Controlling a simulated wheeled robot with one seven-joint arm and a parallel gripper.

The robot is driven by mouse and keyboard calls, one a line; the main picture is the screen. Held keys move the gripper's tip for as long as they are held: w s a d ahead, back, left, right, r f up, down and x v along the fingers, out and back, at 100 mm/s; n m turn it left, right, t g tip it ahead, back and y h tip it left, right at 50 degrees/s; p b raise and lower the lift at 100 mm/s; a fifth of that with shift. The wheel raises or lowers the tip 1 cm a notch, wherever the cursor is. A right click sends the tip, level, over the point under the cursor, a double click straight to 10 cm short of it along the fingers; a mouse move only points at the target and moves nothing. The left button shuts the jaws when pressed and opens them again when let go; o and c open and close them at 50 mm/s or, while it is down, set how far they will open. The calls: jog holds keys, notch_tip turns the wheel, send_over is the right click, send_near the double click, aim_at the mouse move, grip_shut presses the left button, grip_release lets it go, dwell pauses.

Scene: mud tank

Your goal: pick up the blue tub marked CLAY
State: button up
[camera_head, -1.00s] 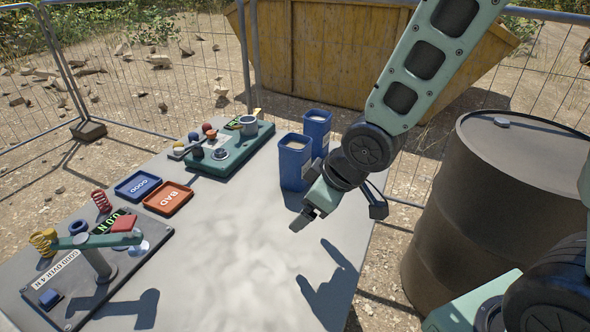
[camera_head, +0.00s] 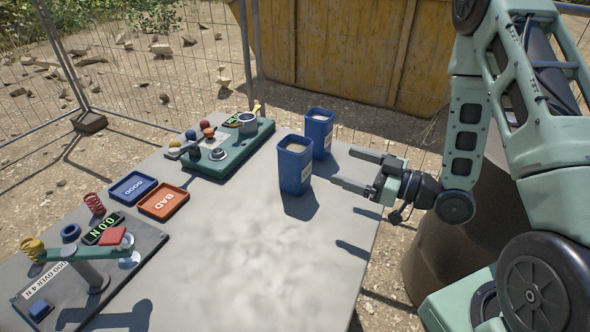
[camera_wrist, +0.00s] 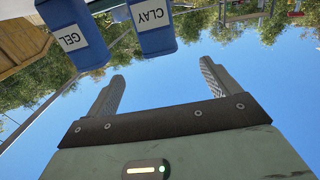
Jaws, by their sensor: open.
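Two blue tubs with pale tops stand upright near the table's right edge. The tub marked CLAY (camera_wrist: 152,20) shows upside down at the top of the wrist view, beside one marked GEL (camera_wrist: 72,35). By their placing, CLAY seems to be the nearer tub (camera_head: 295,166) in the head view and GEL the farther one (camera_head: 319,134); the lettering is too small to read there. My gripper (camera_head: 343,167) is open and empty, to the right of the tubs, fingers pointing left towards them and apart from both. Its fingers (camera_wrist: 160,88) also show in the wrist view.
GOOD (camera_head: 134,187) and BAD (camera_head: 163,201) trays lie left of the tubs. A green device (camera_head: 232,160) with knobs and a grey cup stands behind. A balance rig (camera_head: 90,265) occupies the table's front left. The middle of the table (camera_head: 250,235) is clear.

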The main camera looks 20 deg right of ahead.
aim_at(308, 153)
jog(key=b+x, duration=0.1)
jog(key=b, duration=0.1)
jog(key=b+x, duration=0.3)
jog(key=x, duration=0.1)
jog(key=shift+w+a+f+b, duration=0.2)
jog(key=shift+f+b, duration=0.1)
jog(key=shift+b, duration=0.1)
jog(key=x, duration=0.3)
jog(key=p+x, duration=0.1)
jog(key=x, duration=0.1)
jog(key=shift+r, duration=0.35)
jog(key=shift+p+x, duration=0.7)
jog(key=shift+x, duration=2.2)
jog(key=shift+w+d+f, duration=0.1)
jog(key=shift+d, duration=0.1)
jog(key=c, duration=1.7)
